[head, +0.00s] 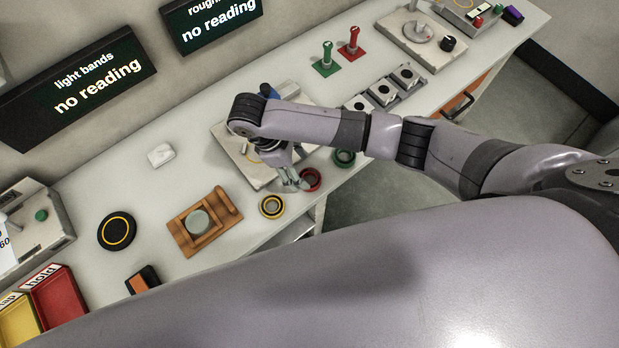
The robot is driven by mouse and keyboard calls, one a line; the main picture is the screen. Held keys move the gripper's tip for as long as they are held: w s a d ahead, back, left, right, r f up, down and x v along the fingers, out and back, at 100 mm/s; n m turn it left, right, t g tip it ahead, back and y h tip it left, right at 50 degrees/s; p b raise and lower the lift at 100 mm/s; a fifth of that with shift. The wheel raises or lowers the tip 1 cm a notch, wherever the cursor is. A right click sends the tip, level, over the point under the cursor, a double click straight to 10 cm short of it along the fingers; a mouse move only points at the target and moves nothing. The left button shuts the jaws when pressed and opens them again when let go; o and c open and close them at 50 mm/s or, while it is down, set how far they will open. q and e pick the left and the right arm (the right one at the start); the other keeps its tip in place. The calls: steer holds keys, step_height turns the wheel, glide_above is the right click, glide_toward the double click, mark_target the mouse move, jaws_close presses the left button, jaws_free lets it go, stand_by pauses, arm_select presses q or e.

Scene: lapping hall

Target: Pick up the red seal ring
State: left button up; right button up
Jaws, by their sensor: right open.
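The red seal ring (318,182) lies on the white bench near its front edge. My right gripper (295,183) reaches down just left of the ring. Its jaws are open and hold nothing, and the fingertips are at or very near the ring's left rim. I cannot tell whether they touch it. The gripper covers a little of that side. My left gripper is not in view.
A green ring (344,164) lies close to the right, partly behind my arm, and a yellow ring (282,206) lies to the left. A wooden holder (178,228) and a black disc (106,239) stand further left. The bench front edge is close.

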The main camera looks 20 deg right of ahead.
mark_target(313, 182)
steer(key=shift+p+x, duration=0.8)
steer(key=shift+x, duration=2.05)
steer(key=shift+w, duration=0.2)
steer(key=shift+c, duration=0.5)
steer(key=c, duration=0.8)
steer(key=shift+c, duration=0.2)
